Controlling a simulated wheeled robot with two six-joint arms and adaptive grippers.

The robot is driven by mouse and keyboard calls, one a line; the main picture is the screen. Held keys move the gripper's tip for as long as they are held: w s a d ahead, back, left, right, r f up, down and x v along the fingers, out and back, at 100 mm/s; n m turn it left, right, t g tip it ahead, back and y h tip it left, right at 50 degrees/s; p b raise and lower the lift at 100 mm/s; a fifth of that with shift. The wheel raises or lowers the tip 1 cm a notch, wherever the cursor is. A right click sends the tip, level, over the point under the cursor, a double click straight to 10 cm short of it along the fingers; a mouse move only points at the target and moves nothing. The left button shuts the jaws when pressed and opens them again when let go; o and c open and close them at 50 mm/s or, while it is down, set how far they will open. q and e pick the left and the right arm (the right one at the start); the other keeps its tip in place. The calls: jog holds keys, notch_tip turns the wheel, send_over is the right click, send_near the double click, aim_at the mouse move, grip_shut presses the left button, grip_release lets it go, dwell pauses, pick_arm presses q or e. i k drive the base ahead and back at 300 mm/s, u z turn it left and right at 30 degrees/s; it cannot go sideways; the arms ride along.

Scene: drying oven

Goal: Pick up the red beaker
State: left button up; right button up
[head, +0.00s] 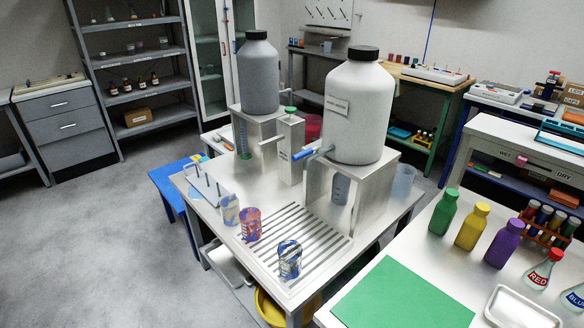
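Three small patterned beakers stand in a slanting row on the metal table with the large jugs. The middle beaker (251,224) has a red, purple and orange pattern and is the reddest of them; it looks upright at the left edge of the slotted drain area. A pale beaker (230,209) with blue and yellow marks stands behind it to the left. A blue, white and dark beaker (289,259) stands nearer the front, on the slots. No plain red beaker shows. Neither of my grippers is in view.
A white jug (357,110) and a grey jug (258,80) stand on metal stands (367,205) behind the beakers. A wire rack (205,185) is at the table's left. The right table holds a green mat (403,293), bottles and flasks. Floor at left is clear.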

aim_at(251, 224)
jog(key=k, duration=0.5)
jog(key=u, duration=0.55)
jog(key=i, duration=0.8)
jog(key=z, duration=1.5)
